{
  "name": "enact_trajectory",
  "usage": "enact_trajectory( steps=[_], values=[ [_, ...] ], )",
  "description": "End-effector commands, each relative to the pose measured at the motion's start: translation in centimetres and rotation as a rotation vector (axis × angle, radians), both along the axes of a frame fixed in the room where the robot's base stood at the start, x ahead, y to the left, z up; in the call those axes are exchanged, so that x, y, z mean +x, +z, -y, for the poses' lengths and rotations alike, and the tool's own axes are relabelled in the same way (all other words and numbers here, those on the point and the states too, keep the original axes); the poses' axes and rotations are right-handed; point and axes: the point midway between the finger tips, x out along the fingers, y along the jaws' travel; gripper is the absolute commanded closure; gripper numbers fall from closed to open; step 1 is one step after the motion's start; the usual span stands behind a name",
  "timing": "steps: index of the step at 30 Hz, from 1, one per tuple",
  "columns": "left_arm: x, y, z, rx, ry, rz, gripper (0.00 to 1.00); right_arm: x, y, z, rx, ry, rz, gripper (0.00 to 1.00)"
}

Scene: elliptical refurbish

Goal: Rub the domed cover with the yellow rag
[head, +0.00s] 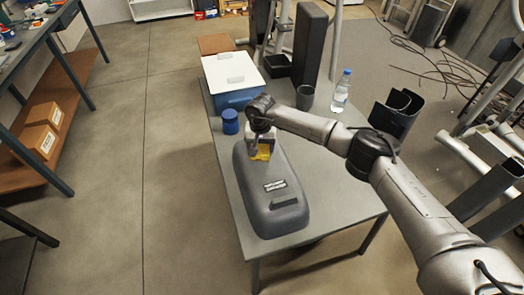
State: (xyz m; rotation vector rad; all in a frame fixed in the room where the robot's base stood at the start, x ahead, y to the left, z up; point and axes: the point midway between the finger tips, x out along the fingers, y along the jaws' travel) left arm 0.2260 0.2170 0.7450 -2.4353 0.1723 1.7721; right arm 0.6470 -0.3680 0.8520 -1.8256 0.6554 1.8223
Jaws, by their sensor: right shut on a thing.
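The domed cover (272,205) is a dark grey rounded shell with a white label, lying on the front part of the grey table (340,190). My right gripper (262,152) is over the far end of the cover, pointing down. It is shut on the yellow rag (264,151), of which a small part shows below the fingers. The rag appears to be at the cover's top surface; I cannot tell how firmly it touches. My left gripper is not in view.
A blue jar (230,121) stands left of my right gripper. A blue box with a white lid (233,78), a dark cup (305,97), a water bottle (341,91) and a tall black block (310,45) stand farther back. The floor left of the table is clear.

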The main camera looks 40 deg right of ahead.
Motion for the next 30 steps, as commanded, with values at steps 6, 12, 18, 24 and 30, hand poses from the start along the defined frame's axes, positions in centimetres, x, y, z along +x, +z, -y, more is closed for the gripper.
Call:
enact_trajectory(
  steps=[6,12,18,24,30],
  values=[
    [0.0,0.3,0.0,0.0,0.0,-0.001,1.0,-0.3,0.0,0.0,0.0,0.0,-0.001,0.5],
    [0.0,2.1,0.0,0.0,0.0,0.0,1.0,-1.9,0.0,-0.6,-0.001,0.001,-0.003,0.5],
    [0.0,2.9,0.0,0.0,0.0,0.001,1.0,-3.1,-0.4,-1.0,-0.002,0.001,-0.004,0.5],
    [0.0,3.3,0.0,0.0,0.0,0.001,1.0,-3.6,-0.5,-1.2,-0.001,0.001,-0.005,0.5],
    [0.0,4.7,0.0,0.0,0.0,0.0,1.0,-5.0,-0.3,-1.6,-0.002,0.001,-0.008,0.5]
  ],
)
